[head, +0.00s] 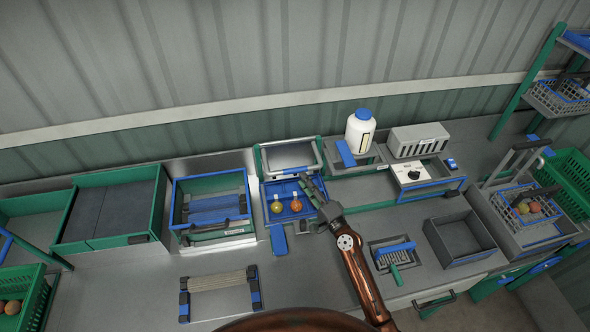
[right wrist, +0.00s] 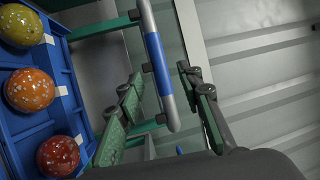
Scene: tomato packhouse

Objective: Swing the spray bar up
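My right gripper (head: 307,184) is at the station's right side, near the bar's front right part. It also shows in the right wrist view (right wrist: 160,82), with its green fingers apart on either side of the tube. I see no clear contact. My left gripper is not in view.
The blue tray (head: 285,216) under the bar holds tomatoes, including an orange one (right wrist: 30,90) and a red one (right wrist: 58,155). A white bottle (head: 360,131) with a blue cap stands right of the bar. A corrugated wall is close behind.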

